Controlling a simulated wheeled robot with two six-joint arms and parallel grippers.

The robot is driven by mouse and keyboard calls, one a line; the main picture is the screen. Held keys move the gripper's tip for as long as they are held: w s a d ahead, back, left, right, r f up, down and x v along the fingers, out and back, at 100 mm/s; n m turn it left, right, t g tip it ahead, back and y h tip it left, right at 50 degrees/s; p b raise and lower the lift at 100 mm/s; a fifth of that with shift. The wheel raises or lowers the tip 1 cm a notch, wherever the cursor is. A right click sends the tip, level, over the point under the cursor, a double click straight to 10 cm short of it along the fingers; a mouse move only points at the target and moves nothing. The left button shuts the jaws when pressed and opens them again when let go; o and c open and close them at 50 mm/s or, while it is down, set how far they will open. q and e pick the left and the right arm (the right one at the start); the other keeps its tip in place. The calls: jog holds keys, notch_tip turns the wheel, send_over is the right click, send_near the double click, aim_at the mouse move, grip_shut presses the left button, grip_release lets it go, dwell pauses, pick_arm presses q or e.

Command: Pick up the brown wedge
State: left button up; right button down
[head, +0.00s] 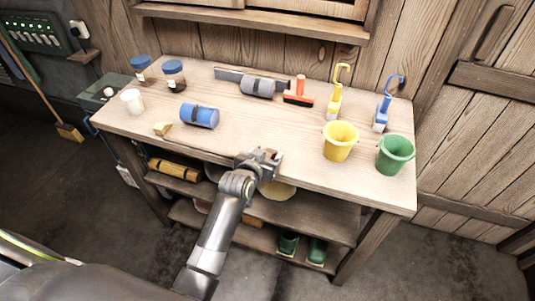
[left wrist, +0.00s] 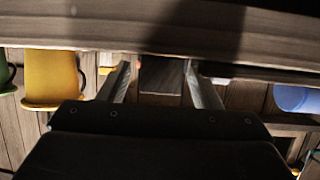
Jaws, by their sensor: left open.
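The brown wedge (head: 162,128) is a small tan block lying on the left part of the bench top (head: 285,130), near its front edge. It sits left of the blue roll (head: 199,116). My left gripper (head: 266,155) is open at the front edge of the bench, well to the right of the wedge and apart from it. In the left wrist view, the two fingers (left wrist: 160,80) are spread with nothing held between them. I cannot make out the wedge in that view. My right gripper is not in view.
A white cup (head: 132,102) and two blue-lidded jars (head: 174,76) stand near the wedge. A grey roll (head: 258,87) and a red brush (head: 298,92) lie behind. Yellow (head: 340,141) and green (head: 395,154) buckets stand right. Shelves (head: 310,217) lie below; the bench middle is clear.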

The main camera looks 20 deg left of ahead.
pick_arm(q)
jog(key=shift+w+f, duration=0.1)
jog(key=shift+w, duration=0.2)
jog(key=c, duration=1)
jog(key=shift+c, duration=0.3)
notch_tip(320, 180, up, 10)
jog(key=shift+r+b, duration=0.1)
jog(key=shift+b, duration=0.35)
jog(key=s+a+r, duration=0.1)
jog(key=s+r, duration=0.3)
jog(key=r, duration=0.4)
jog(key=s+a+r+n+y, duration=0.1)
jog(key=s+r, duration=0.4)
jog(key=r, duration=0.4)
jog(key=shift+a+r, duration=0.15)
jog(key=shift+a, duration=0.15)
